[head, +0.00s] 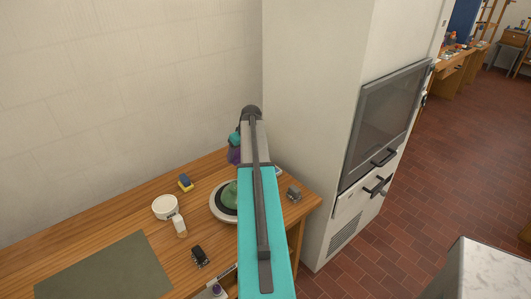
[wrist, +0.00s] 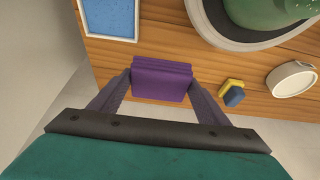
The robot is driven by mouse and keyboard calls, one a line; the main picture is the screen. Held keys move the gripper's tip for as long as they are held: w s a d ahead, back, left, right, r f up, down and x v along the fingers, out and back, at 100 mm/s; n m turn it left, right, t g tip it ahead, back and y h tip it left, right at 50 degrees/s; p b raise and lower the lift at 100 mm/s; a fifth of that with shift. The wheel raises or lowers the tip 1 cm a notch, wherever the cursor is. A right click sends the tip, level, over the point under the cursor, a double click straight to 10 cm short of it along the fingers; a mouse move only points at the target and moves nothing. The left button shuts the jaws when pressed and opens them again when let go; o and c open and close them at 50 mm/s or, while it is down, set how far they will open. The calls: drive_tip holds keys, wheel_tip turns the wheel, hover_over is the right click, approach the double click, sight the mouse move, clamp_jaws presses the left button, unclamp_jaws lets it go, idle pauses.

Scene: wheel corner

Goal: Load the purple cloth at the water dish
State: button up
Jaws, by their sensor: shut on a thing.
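The purple cloth (wrist: 161,72) is a folded block between the fingertips of my gripper (wrist: 161,84) in the wrist view. The gripper is shut on it. In the head view the cloth (head: 234,156) shows as a small purple patch by my gripper (head: 236,146), mostly hidden by my arm. A shallow blue dish with a pale rim (wrist: 108,40) lies beyond the cloth at the upper left of the wrist view, apart from it; it looks like the water dish. I cannot tell how high the cloth is above the table.
The wheel (head: 219,214) carries green clay (head: 230,195). On the wooden table (head: 130,203) are a yellow-blue sponge (head: 185,183), a white bowl (head: 165,207), a black item (head: 200,257) and a green mat (head: 105,270). A tall pale cabinet (head: 310,110) stands right of the table.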

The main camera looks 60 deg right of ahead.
drive_tip(key=s+d+f+p, duration=0.1)
drive_tip(key=s+d+f, duration=0.1)
drive_tip(key=s+d, duration=0.6)
drive_tip(key=shift+d+f+m+h, duration=0.3)
drive_tip(key=shift+d, duration=0.15)
drive_tip(key=shift+f, duration=0.15)
drive_tip(key=shift+f+b, duration=0.75)
drive_tip(key=shift+f, duration=2.1)
drive_tip(key=shift+f+b, duration=0.35)
drive_tip(key=shift+f, duration=0.2)
drive_tip(key=shift+r, duration=0.15)
wheel_tip(320, 180, up, 7)
drive_tip(key=p, duration=0.2)
idle(0.7)
drive_tip(key=shift+a, duration=0.1)
